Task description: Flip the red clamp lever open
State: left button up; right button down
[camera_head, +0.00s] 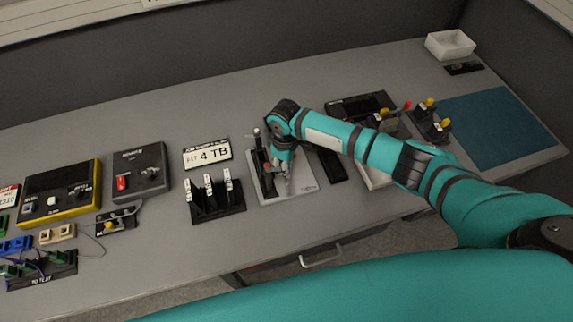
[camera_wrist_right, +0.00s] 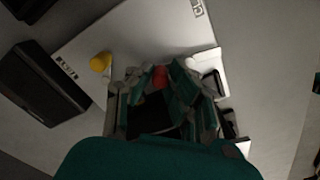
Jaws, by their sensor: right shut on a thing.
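My right arm reaches in from the right, and its gripper (camera_head: 279,170) is low over a light grey plate (camera_head: 304,182) near the middle of the bench. In the right wrist view the fingers (camera_wrist_right: 160,82) are closed around a small red piece (camera_wrist_right: 159,76), which looks like the red clamp lever. Only a little red shows between the fingers. The rest of the clamp is hidden by the gripper, so I cannot tell the lever's angle. My left gripper is not in view.
A black rack with white-tagged pieces (camera_head: 215,205) stands left of the plate. Further left are a grey box with a red switch (camera_head: 140,172) and a yellow-edged box (camera_head: 62,192). Yellow-knobbed fixtures (camera_head: 430,122) stand right. A blue mat (camera_head: 492,128) lies clear at far right.

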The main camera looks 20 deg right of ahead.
jog(key=shift+a+r, duration=0.1)
dwell(0.3)
jog(key=c, duration=1.2)
grip_release()
jog(key=shift+c, duration=0.2)
